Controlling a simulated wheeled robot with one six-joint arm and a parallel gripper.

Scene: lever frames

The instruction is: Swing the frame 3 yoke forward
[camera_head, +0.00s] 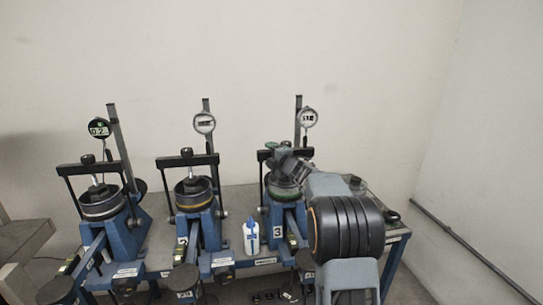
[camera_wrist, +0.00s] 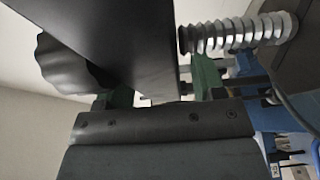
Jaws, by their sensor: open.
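Frame 3 is the rightmost of three blue lever frames, with a "3" label (camera_head: 278,232) on its blue body. Its black yoke (camera_head: 264,156) stands over the round cell, and my arm hides most of its right side. My gripper (camera_head: 287,167) is at the top of this yoke, in front of the cell. In the wrist view my gripper (camera_wrist: 155,95) has its green-tipped fingers apart. A large dark flat-sided part (camera_wrist: 120,35) fills the space ahead of them; I cannot tell whether it touches the fingers.
Two similar frames stand to the left, with yokes (camera_head: 187,160) and (camera_head: 90,167) upright. Dial gauges sit on posts, with frame 3's gauge (camera_head: 308,117) close above my gripper. A white and blue bottle (camera_head: 251,236) stands left of frame 3. A ribbed metal part (camera_wrist: 240,35) is close in the wrist view.

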